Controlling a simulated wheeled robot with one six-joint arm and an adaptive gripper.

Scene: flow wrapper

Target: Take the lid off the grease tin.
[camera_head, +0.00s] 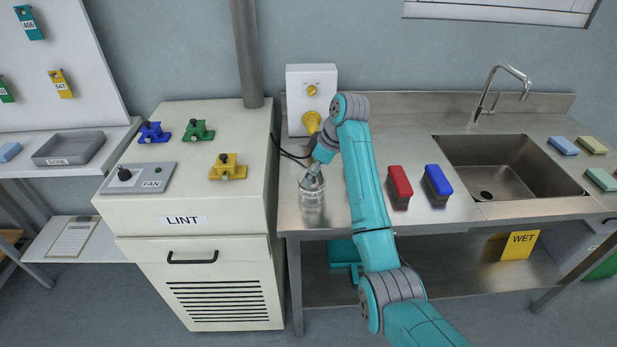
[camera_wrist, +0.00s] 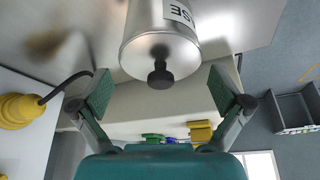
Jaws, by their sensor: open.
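The grease tin (camera_head: 312,200) is a silvery cylinder labelled GREASE, upright on the steel counter, left of my arm. In the wrist view the tin (camera_wrist: 150,22) is at the top centre. Its lid (camera_wrist: 140,62) is on it and has a dark round knob (camera_wrist: 160,76) in the middle. My gripper (camera_wrist: 164,93) is open, with its two green-padded fingers apart on either side of the knob and no visible contact. In the head view my gripper (camera_head: 313,170) is just above the tin, and the lid is largely hidden there.
A red block (camera_head: 399,183) and a blue block (camera_head: 437,182) lie right of my arm, before the sink (camera_head: 510,165). Behind the tin is a white box (camera_head: 311,85) with a yellow plug (camera_head: 311,121) and dark cable. The LINT cabinet (camera_head: 200,215) stands left.

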